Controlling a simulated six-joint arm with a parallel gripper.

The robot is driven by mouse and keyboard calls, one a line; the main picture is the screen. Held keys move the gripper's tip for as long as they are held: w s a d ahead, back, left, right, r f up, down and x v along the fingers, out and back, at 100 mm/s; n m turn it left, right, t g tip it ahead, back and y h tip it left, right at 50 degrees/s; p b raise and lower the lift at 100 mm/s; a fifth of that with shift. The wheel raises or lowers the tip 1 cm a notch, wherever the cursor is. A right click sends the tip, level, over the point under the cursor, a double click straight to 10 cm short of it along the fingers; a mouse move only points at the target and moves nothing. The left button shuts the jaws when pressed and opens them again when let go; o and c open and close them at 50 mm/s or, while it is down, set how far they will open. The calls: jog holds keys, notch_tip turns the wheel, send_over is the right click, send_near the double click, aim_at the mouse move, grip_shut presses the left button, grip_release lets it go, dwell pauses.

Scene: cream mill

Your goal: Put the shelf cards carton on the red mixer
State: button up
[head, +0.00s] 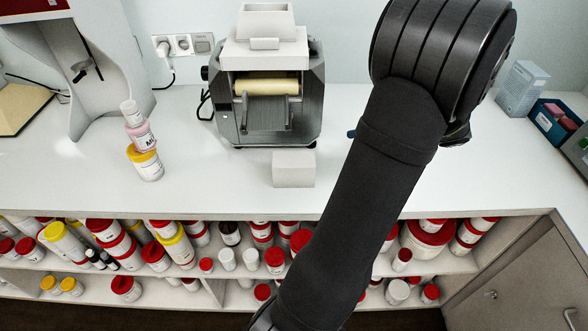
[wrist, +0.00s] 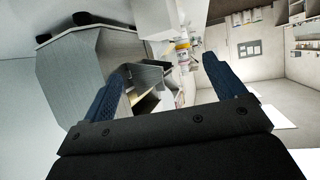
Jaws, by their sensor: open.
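The red mixer (head: 35,18) stands at the upper left in the head view, cut off by the frame, with a red top and a pale stand. A pale printed carton (head: 522,88) stands upright at the right back of the counter; it may be the shelf cards carton, but its print is too small to read. My gripper (wrist: 165,82) shows in the wrist view with its two blue fingertips wide apart and nothing held between them. In the head view my arm hides most of it, and it is well away from the carton and the mixer.
A grey mill (head: 270,115) stands at the back centre, with a plain white block (head: 294,168) in front. Stacked jars (head: 142,140) stand left of it. A blue bin (head: 556,122) is beside the carton. Shelves below hold many jars. The counter between mixer and mill is partly clear.

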send_near(301, 159)
jog(key=x, duration=0.4)
jog(key=shift+w+a+f, duration=0.1)
jog(key=shift+a+f, duration=0.1)
jog(key=x, duration=0.5)
jog(key=shift+a, duration=0.1)
jog(key=c, duration=1.4)
jog(key=shift+c, duration=0.2)
jog(key=shift+r, duration=0.1)
